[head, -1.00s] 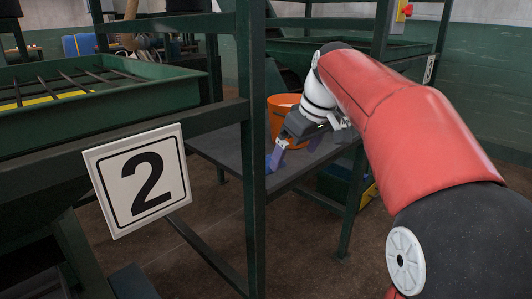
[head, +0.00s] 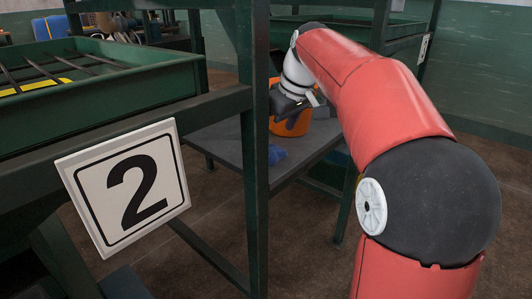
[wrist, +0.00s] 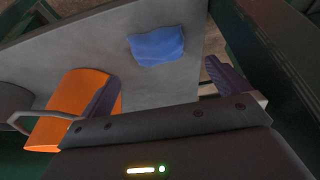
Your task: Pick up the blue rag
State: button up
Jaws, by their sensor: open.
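The blue rag (head: 277,154) lies crumpled on the grey table, partly cut off by a green post in the head view. In the wrist view the rag (wrist: 157,46) lies flat-edged on the grey surface, beyond the fingertips and between their lines. My gripper (wrist: 165,88) is open, with its two purple fingers wide apart and nothing between them. In the head view my gripper (head: 291,116) hangs above the table in front of the orange bucket, higher than the rag and apart from it. Its fingers are partly hidden there.
An orange bucket (head: 304,122) stands on the grey table (head: 222,141); in the wrist view the bucket (wrist: 65,110) is beside the left finger. A green post (head: 254,190) stands before the table. A sign with a 2 (head: 130,188) hangs at left.

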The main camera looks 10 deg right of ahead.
aim_at(271, 148)
jog(key=x, duration=0.6)
jog(key=shift+s+d+f+b, duration=0.15)
jog(key=shift+d+f+b, duration=0.1)
jog(key=shift+b, duration=0.15)
jog(key=shift+r, duration=0.1)
jog(key=c, duration=1)
jog(key=shift+o, duration=0.2)
jog(key=shift+r, duration=0.1)
notch_tip(271, 148, up, 20)
jog(key=p, duration=0.6)
